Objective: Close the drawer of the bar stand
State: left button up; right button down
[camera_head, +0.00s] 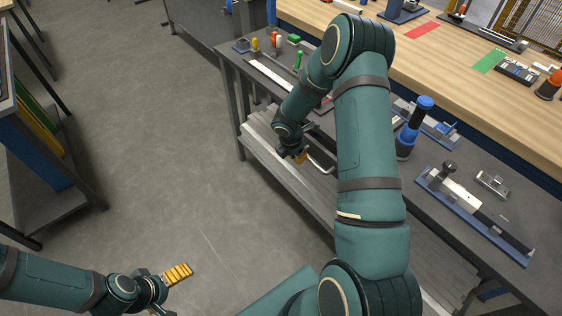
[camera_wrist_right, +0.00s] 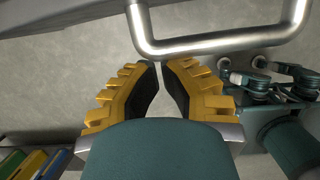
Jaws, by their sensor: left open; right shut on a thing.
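The bar stand is the grey workbench whose dark top (camera_head: 330,125) runs diagonally across the head view. The silver bar handle (camera_head: 322,166) of its drawer shows below the front edge, beside my right gripper (camera_head: 296,154). In the right wrist view the handle (camera_wrist_right: 225,41) crosses the top, and the yellow, black-padded fingers (camera_wrist_right: 158,72) meet at its corner, shut on it. My right arm hides much of the drawer, so I cannot tell how far out it is. My left gripper (camera_head: 178,273) is open, low over the floor, far from the stand.
Clamps, a blue-topped tool (camera_head: 415,125) and a blue-based fixture (camera_head: 470,210) stand on the stand's top. A long wooden workbench (camera_head: 440,65) lies behind. A shelf unit (camera_head: 45,150) stands at the left. The grey floor (camera_head: 160,120) between is clear.

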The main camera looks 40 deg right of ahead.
aim_at(306, 149)
pick_arm(q)
jog(key=shift+w+r+p, duration=0.3)
jog(key=shift+r+p, duration=0.3)
jog(key=shift+r, duration=0.2)
pick_arm(e)
jog(key=shift+w+d, duration=0.15)
jog(key=shift+d, duration=2.1)
jog(key=shift+a, duration=0.1)
